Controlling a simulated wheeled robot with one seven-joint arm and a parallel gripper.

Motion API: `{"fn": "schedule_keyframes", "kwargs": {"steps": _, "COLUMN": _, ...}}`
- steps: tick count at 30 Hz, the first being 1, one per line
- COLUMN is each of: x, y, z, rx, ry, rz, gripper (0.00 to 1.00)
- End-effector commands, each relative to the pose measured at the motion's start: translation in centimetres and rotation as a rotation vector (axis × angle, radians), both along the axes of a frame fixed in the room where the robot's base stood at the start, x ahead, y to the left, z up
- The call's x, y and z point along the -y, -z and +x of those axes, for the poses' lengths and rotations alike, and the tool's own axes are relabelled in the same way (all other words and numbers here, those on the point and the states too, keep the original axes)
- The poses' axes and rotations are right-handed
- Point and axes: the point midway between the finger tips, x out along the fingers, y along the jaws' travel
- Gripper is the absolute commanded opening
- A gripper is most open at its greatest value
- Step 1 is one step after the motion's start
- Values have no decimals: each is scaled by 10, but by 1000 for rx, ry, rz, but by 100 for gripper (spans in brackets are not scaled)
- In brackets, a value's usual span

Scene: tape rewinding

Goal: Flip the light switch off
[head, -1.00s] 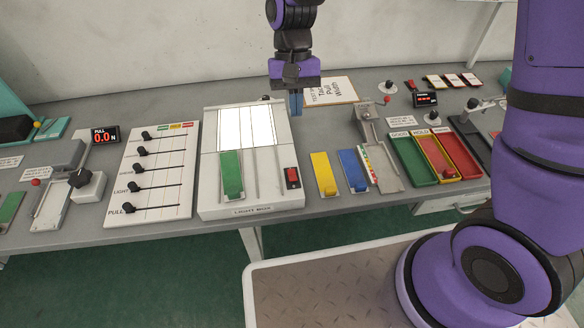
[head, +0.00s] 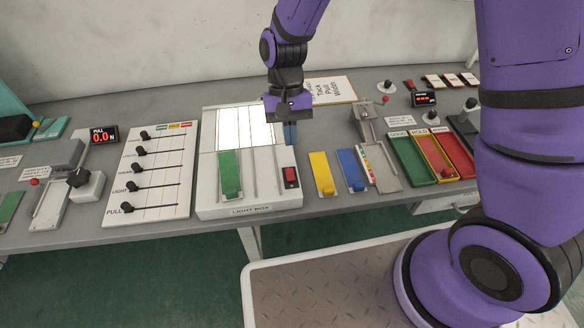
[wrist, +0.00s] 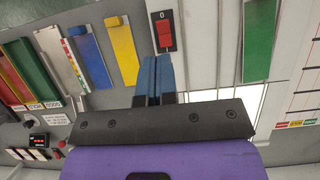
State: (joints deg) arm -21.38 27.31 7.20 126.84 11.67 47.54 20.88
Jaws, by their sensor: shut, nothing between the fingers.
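The light switch is a red rocker in a dark frame (head: 291,177) at the right front of the white light box (head: 262,207). The light panel (head: 238,128) glows white. My gripper (head: 290,143) is shut and empty, its blue fingers pointing down just behind the switch. In the wrist view the switch (wrist: 165,32) lies just beyond the closed fingertips (wrist: 155,60), with a "0" marked on the plate. I cannot tell whether the fingertips touch the box; they look apart from the switch.
A slider panel (head: 150,172) is at left, and green, yellow and red trays (head: 412,160) are at right.

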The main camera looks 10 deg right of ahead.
Motion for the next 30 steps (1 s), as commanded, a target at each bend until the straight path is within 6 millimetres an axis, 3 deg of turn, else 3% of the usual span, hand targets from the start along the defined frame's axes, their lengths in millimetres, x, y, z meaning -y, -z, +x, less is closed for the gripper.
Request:
{"fn": "schedule_keyframes", "kwargs": {"steps": 6, "x": 0, "y": 39, "z": -18, "rx": -5, "ry": -1, "rz": -3, "gripper": 0}}
{"fn": "schedule_keyframes", "kwargs": {"steps": 13, "x": -1, "y": 67, "z": -31, "rx": -3, "ry": -1, "rz": -2, "gripper": 0}}
{"fn": "schedule_keyframes", "kwargs": {"steps": 19, "x": -1, "y": 77, "z": -35, "rx": 0, "ry": -1, "rz": -1, "gripper": 0}}
{"fn": "schedule_keyframes", "kwargs": {"steps": 30, "x": -1, "y": 78, "z": -35, "rx": 1, "ry": -1, "rz": 0, "gripper": 0}}
